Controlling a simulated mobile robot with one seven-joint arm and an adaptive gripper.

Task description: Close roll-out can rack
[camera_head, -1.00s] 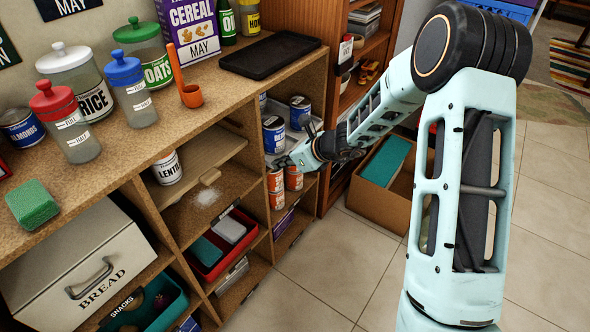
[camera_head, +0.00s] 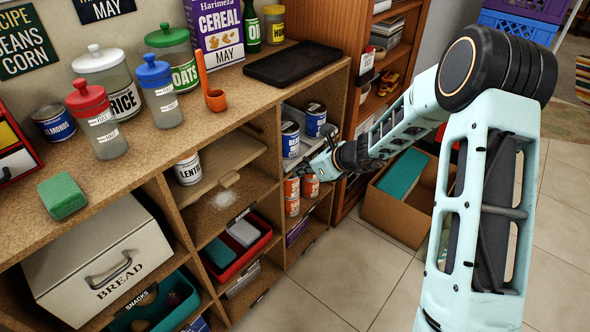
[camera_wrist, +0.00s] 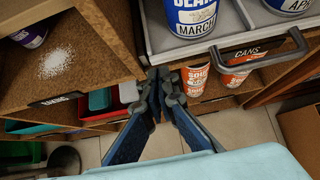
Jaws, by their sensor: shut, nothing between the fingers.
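The roll-out can rack is a grey tray (camera_wrist: 165,42) in the right-hand shelf bay, with blue-labelled cans standing in it. In the wrist view it has a dark bar handle (camera_wrist: 262,62) and a "CANS" label on its front. In the head view the rack (camera_head: 294,165) is partly hidden by my gripper; how far it sticks out is hard to tell. My gripper (camera_wrist: 160,74) is shut and empty, its tips near the tray's front left corner, left of the handle. Contact with the tray cannot be told. In the head view my gripper (camera_head: 334,160) is in front of the rack.
Orange-labelled cans (camera_head: 292,197) stand below the rack. To the left are an open shelf with spilled white powder (camera_head: 224,200) and a red bin (camera_head: 217,273). A cardboard box (camera_head: 396,215) stands on the floor at right. Tiled floor in front is clear.

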